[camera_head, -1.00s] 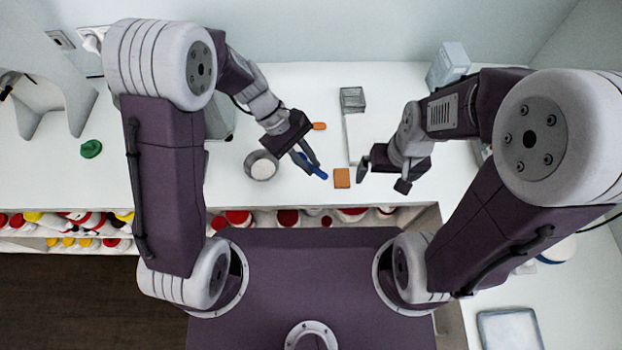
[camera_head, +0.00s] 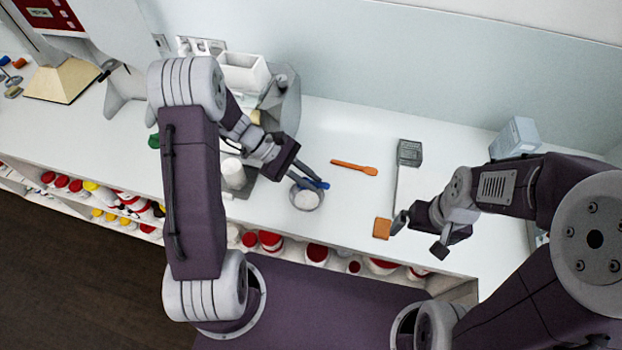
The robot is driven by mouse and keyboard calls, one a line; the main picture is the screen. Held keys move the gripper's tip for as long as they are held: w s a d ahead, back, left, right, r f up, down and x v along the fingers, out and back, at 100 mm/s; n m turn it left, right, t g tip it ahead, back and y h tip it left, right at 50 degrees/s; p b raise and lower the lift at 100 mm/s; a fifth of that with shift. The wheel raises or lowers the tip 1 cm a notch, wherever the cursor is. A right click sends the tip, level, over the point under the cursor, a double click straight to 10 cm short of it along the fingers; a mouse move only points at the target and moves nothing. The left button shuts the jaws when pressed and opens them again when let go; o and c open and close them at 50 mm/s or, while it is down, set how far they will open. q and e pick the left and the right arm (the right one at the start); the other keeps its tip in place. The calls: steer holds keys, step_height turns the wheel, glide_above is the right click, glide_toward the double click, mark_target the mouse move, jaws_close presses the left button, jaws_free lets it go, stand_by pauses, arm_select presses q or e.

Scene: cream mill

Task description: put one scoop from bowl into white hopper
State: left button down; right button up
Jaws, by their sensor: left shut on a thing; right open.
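A round metal bowl (camera_head: 306,202) with white powder (camera_head: 306,198) in it stands on the counter near its front edge. My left gripper (camera_head: 317,181) is shut on a blue scoop (camera_head: 318,185). The scoop overlaps the bowl's far rim in this view; I cannot tell whether it touches the bowl, and its scooping end is hard to make out. A white open-topped hopper (camera_head: 243,72) sits on a grey machine (camera_head: 285,105) at the back, left of the bowl. My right gripper (camera_head: 420,233) is open and empty over the counter's front right.
An orange spatula (camera_head: 354,167) lies behind the bowl. An orange block (camera_head: 382,228) lies by my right gripper, with a grey scale-like device (camera_head: 410,153) behind it. A white tub (camera_head: 233,174) stands left of the bowl. Shelves with red-lidded jars (camera_head: 270,241) run below the counter.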

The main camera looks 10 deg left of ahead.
arm_select(q)
step_height(320, 180, down, 8)
steer(key=b, duration=0.5)
steer(key=shift+r+b, duration=0.15)
steer(key=shift+b, duration=0.25)
steer(key=shift+s+d+f, duration=0.1)
steer(key=shift+f, duration=0.1)
stand_by(0.4)
